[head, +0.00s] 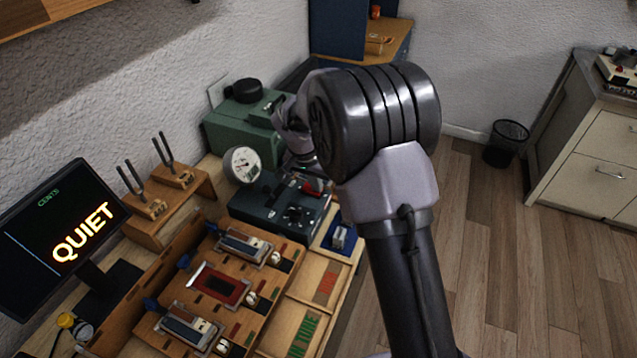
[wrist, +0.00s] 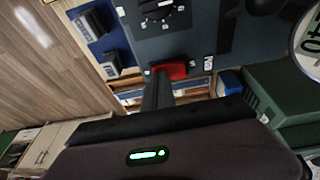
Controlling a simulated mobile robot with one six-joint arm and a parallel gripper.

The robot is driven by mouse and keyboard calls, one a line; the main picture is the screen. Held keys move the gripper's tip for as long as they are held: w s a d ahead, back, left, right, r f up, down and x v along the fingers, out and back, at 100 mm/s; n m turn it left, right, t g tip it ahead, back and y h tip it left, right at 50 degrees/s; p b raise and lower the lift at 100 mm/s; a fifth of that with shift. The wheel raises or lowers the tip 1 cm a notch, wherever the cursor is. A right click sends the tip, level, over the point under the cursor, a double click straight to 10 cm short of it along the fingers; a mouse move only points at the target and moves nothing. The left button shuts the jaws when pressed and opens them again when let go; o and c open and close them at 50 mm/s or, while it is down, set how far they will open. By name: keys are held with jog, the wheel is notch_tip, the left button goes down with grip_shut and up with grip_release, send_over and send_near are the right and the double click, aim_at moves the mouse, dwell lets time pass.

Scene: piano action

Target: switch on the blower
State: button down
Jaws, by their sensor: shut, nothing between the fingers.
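A dark blue-grey control box (head: 262,207) with a knob and a round pressure gauge (head: 243,165) stands on the bench in the head view. A red switch (head: 312,187) is on it. In the wrist view the red switch (wrist: 174,69) sits at the edge of the panel (wrist: 200,35), near a black knob (wrist: 158,10). My gripper (wrist: 158,78) is shut and empty, with its tips right at the red switch. I cannot tell whether they touch it. A green machine (head: 228,132) stands behind the box; it also shows in the wrist view (wrist: 282,92). Labels are unreadable.
A screen (head: 68,235) reading QUIET stands at the left. Tuning forks on wooden blocks (head: 175,175) and a wooden rack of parts (head: 215,285) are beside the box. A blue tray (head: 338,240) lies to its right. The floor at the right is clear up to a bin (head: 505,145).

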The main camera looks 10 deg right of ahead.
jog(key=shift+w+a+r, duration=0.15)
jog(key=shift+w+a, duration=0.15)
jog(key=shift+a, duration=0.15)
jog(key=shift+r+p, duration=0.25)
jog(key=shift+p, duration=0.05)
jog(key=d+p+v, duration=0.1)
jog(key=p+v, duration=0.1)
jog(key=v, duration=0.4)
jog(key=s+d+p+v, duration=0.1)
jog(key=p+v, duration=0.2)
jog(key=v, duration=0.4)
jog(key=shift+d+r, duration=0.25)
jog(key=shift+d, duration=0.3)
